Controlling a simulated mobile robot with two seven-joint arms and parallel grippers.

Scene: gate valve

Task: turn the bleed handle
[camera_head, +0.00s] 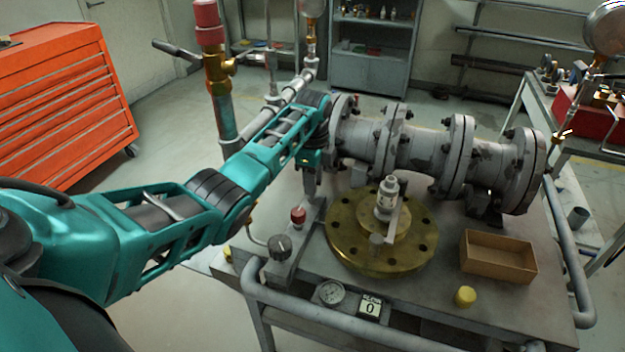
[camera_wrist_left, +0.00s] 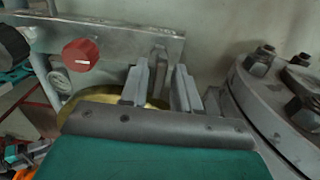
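I cannot tell for sure which part is the bleed handle. A metal bar on the bench carries a red knob (camera_head: 298,216) and a dark round knob (camera_head: 280,247). A whitish fitting (camera_head: 388,195) with a grey lever (camera_head: 395,220) stands on the brass flange (camera_head: 345,250). My left gripper (camera_head: 309,186) points down behind the bar, left of the flange. In the left wrist view its two fingers (camera_wrist_left: 160,88) are apart, with a gap between them; I see nothing clearly gripped. The red knob (camera_wrist_left: 80,54) is to their left. My right gripper is out of view.
The flanged grey pipe (camera_head: 425,150) lies close to my left gripper. A cardboard box (camera_head: 498,257), a yellow cap (camera_head: 465,296) and a dial gauge (camera_head: 331,292) are near the bench front. A grey rail (camera_head: 400,338) runs along that edge.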

